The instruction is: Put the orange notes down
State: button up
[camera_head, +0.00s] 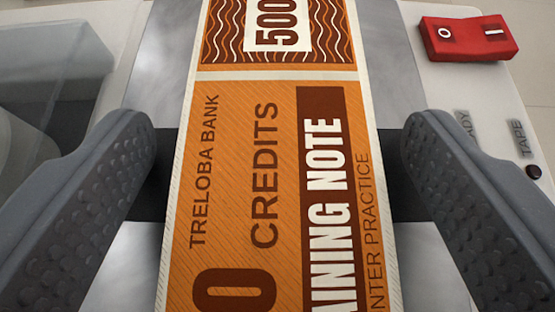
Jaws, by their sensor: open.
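The orange notes (240,125) lie lengthwise down the middle of the view, with "TRELOBA BANK", "CREDITS" and "TRAINING NOTE" printed on the top one. They rest on a grey metal surface (165,60), across a dark slot or band. My gripper (270,150) is open, with one grey studded finger on each side of the notes. A gap shows between each finger and the notes' edges. The near end of the notes is cut off by the bottom of the picture, and the far end by the top.
A red rocker switch (467,38) marked O and I sits at the upper right on a pale machine housing (425,80). Below it are a dark round button or lamp (533,172) and the label "TAPE". A clear, see-through container or cover (50,60) stands at the left.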

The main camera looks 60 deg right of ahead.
jog(key=p+v, duration=0.3)
jog(key=v, duration=0.9)
jog(key=shift+d+r, duration=0.1)
jog(key=w+d+r+m+t+y, duration=0.15)
jog(key=w+r+t, duration=0.25)
jog(key=w+r, duration=0.45)
jog(key=w+d+r+n+t+y, duration=0.1)
jog(key=w+d+r+t+y, duration=0.15)
jog(key=w+r, duration=0.65)
jog(key=s+d+r+n+t+y, duration=0.1)
jog(key=d+r+t+y, duration=0.15)
jog(key=r, duration=0.85)
jog(key=s+d+r+n+t+y, duration=0.15)
jog(key=r+t, duration=0.25)
jog(key=r, duration=0.7)
jog(key=s+d+r+n+y, duration=0.4)
jog(key=s+r+n+y, duration=0.35)
jog(key=s+r, duration=0.25)
jog(key=s+d+f+n+g+h, duration=0.1)
jog(key=s+d+f+g+h, duration=0.3)
jog(key=s+d, duration=0.6)
jog(key=d+f+h, duration=0.1)
jog(key=d, duration=0.2)
jog(key=shift+s+d+f+n, duration=0.25)
jog(key=shift+d+n, duration=0.05)
jog(key=shift+n, duration=0.05)
